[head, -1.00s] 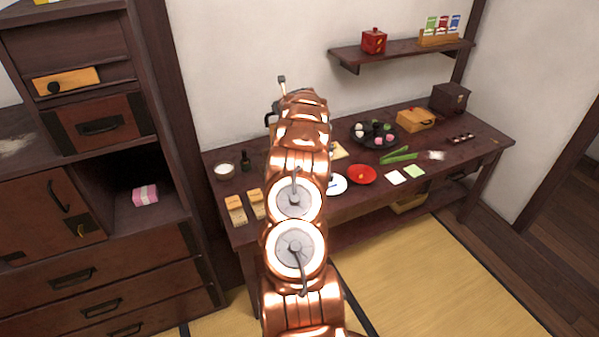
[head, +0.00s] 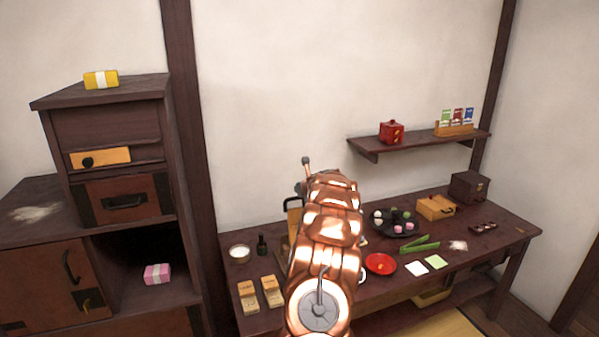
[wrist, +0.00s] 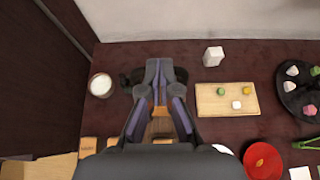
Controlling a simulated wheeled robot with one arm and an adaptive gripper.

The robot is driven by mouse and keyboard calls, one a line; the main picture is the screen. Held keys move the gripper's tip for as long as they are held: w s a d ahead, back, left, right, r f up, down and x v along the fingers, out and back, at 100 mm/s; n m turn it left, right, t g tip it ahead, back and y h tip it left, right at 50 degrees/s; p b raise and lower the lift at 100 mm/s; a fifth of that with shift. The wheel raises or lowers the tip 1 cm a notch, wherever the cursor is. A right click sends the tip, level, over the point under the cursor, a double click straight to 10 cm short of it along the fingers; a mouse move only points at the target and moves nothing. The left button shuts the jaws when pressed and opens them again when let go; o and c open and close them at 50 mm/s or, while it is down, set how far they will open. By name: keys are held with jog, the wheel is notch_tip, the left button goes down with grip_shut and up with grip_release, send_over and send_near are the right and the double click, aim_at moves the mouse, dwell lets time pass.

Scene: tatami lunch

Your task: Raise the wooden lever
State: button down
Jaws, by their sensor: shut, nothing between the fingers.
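In the wrist view my gripper (wrist: 158,72) is shut with its fingertips together, above the left part of the dark table. A brown wooden piece (wrist: 160,122) shows between the finger links; it may be the lever, but I cannot tell for sure. A dark object (wrist: 182,75) lies around or behind the fingertips; its shape is mostly hidden. In the head view my copper arm covers the gripper and most of this spot.
A white cup (wrist: 101,85) stands left of the gripper. A wooden board (wrist: 227,98) with small pieces and a white block (wrist: 213,56) are to the right. Wooden boxes (head: 271,290) sit at the front edge. A red plate (head: 381,264) lies right of my arm.

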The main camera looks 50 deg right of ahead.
notch_tip(320, 180, up, 8)
jog(key=p, duration=0.1)
jog(key=shift+w+f, duration=0.2)
jog(key=shift+f, duration=0.05)
dwell(0.5)
